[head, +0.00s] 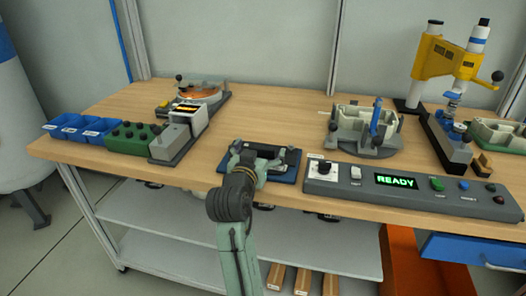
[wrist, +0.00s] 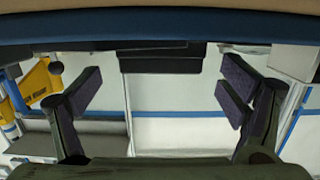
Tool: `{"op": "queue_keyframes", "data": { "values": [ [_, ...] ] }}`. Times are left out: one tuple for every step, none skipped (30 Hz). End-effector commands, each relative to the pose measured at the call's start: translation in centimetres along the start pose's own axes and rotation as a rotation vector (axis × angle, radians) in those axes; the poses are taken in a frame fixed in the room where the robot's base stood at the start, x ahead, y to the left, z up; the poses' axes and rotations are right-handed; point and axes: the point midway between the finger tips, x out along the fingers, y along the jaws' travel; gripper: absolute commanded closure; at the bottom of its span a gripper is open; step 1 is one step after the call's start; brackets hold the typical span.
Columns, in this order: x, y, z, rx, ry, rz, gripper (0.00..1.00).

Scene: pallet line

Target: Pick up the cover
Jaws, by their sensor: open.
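A black block-shaped part (wrist: 161,62), which I take to be the cover, shows at the top middle of the wrist view, against the blue pad (wrist: 60,28). In the head view the blue pad (head: 289,174) lies at the table's front edge, with dark parts on it largely hidden by my gripper (head: 261,157). My gripper is open. In the wrist view its two fingers (wrist: 160,78) stand wide apart, left and right of the black part, with clear gaps on both sides. Nothing is held.
A grey control panel (head: 340,183) with a lit READY display lies close right of the pad. A grey unit (head: 172,143), a green block (head: 130,138) and blue bins (head: 72,124) stand left. A fixture (head: 352,147) and yellow press (head: 440,60) stand behind right. Bare table lies behind the pad.

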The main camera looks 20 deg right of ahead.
Motion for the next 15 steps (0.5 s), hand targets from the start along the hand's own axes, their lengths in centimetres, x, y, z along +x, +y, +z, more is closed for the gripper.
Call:
{"op": "queue_keyframes", "data": {
  "values": [
    [0.47,0.03,-0.08,-0.001,-0.001,0.001,0.1],
    [0.65,0.01,-0.05,-0.001,-0.001,0.001,0.1],
    [0.79,-0.01,-0.02,-0.001,0.0,0.0,0.1],
    [0.85,-0.03,-0.01,-0.001,0.001,0.0,0.1],
    [0.87,-0.04,0.01,-0.001,0.001,-0.001,0.1],
    [0.87,-0.05,0.02,-0.001,0.001,-0.001,0.1],
    [0.86,-0.05,0.03,-0.001,0.001,-0.001,0.1],
    [0.85,-0.05,0.03,-0.001,0.001,-0.001,0.1],
    [0.85,-0.05,0.04,-0.001,0.001,-0.001,0.1],
    [0.85,-0.05,0.04,-0.001,0.001,-0.001,0.11],
    [0.84,-0.05,0.04,-0.001,0.001,-0.001,0.13],
    [0.84,-0.05,0.04,-0.001,0.001,-0.001,0.15],
    [0.84,-0.05,0.04,-0.001,0.001,-0.001,0.17],
    [0.84,-0.05,0.04,-0.001,0.001,-0.001,0.19],
    [0.83,-0.05,0.04,-0.001,0.001,-0.001,0.22]
  ]
}}
